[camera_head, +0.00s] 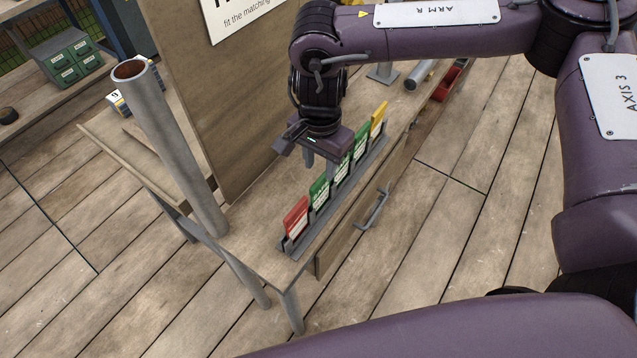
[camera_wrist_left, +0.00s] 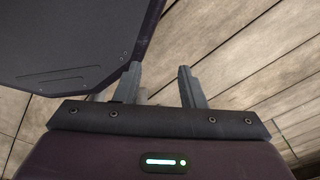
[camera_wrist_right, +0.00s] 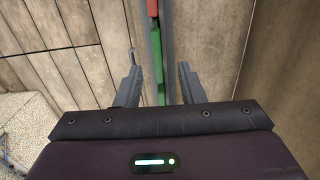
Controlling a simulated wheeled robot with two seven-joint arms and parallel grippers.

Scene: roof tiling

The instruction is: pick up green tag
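A dark rack (camera_head: 335,202) on the bench holds upright tags in a row. At its near end is a red tag (camera_head: 296,218), then several green tags (camera_head: 319,191), then a yellow tag (camera_head: 378,117) at the far end. My right gripper (camera_head: 320,163) is open and points down over the green tags. In the right wrist view, a green tag (camera_wrist_right: 157,60) shows between the spread fingers, and the red tag (camera_wrist_right: 152,9) lies beyond. I cannot tell which green tag is between them. My left gripper (camera_wrist_left: 163,88) is open and empty, over the floor.
A tall board (camera_head: 225,95) stands behind the rack. A grey pipe (camera_head: 175,140) rises at the bench's near left. A drawer handle (camera_head: 372,210) juts out in front. A red bin (camera_head: 447,84) is at the far right. The floor in front is clear.

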